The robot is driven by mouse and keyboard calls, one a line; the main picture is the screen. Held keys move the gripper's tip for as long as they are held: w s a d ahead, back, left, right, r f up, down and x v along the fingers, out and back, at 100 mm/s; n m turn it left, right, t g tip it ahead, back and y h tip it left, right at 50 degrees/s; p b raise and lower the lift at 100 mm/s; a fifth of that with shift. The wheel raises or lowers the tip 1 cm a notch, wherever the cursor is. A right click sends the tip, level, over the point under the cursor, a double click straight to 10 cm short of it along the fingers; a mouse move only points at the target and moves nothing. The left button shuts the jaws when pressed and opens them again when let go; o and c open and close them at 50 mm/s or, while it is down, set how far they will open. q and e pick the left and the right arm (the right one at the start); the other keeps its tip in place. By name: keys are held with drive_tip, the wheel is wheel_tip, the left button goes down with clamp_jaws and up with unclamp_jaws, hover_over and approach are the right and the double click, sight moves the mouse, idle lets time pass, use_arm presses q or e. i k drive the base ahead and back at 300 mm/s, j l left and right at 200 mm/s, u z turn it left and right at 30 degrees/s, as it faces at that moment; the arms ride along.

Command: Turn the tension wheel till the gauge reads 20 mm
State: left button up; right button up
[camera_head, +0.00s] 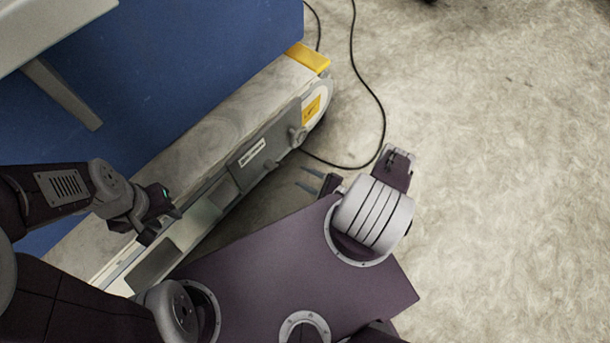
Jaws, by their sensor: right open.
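A conveyor (205,135) runs diagonally from lower left to upper centre. A small grey round knob (297,136) sits on its side near the far end and may be the tension wheel. A pale label strip (252,152) lies on the side plate; I cannot make out a gauge or a reading. My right gripper (308,179) is open and empty, with its two thin fingers pointing left, below the knob and apart from it. My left gripper (163,228) is at the near part of the conveyor's side, its fingers apart with nothing seen between them.
A blue panel (190,65) stands behind the conveyor. A yellow end cap (308,58) and yellow sticker (311,109) mark its far end. A black cable (380,110) curves over the floor. The floor (500,180) at right is clear.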

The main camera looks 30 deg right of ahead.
sight(295, 135)
drive_tip(key=k+l, duration=0.8)
drive_tip(key=k, duration=0.05)
